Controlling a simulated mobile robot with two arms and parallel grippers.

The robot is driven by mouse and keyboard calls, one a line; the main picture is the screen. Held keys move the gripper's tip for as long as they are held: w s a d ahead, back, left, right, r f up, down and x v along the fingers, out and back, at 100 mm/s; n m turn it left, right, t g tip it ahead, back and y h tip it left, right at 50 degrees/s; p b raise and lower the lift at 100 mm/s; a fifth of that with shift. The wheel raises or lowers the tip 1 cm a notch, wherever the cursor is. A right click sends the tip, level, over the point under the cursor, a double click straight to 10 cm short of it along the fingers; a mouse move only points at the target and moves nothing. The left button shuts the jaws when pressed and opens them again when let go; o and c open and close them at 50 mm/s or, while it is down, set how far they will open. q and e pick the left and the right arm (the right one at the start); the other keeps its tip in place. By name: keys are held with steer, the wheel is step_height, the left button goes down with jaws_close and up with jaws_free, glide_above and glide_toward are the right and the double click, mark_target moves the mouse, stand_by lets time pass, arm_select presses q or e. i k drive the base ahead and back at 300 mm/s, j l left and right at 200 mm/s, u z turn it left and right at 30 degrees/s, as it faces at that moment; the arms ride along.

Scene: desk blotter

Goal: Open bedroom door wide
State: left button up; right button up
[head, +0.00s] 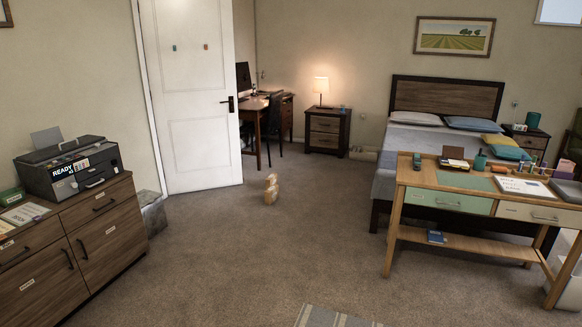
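The white bedroom door (191,98) stands at the left of the head view, beside its white frame. It is a panelled door with a dark lever handle (228,103) on its right edge and two small coloured marks near its top. To the right of that edge I see a desk and more of the room. How far the door is swung I cannot tell exactly. Neither of my grippers shows in the head view.
A wooden cabinet (82,238) with a printer (68,165) stands at the left. A small tan object (271,188) sits on the carpet right of the door. A grey block (152,214) stands near the door's hinge side. A wooden desk (484,178) and bed fill the right.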

mark_target(188, 45)
steer(key=i, duration=2.6)
steer(key=i+u, duration=0.1)
steer(key=i, duration=0.5)
steer(key=i+l+u, duration=0.1)
steer(key=i, duration=0.5)
steer(key=i+l, duration=0.15)
steer(key=i, duration=0.45)
steer(key=i+l+u, duration=0.15)
steer(key=i, duration=0.45)
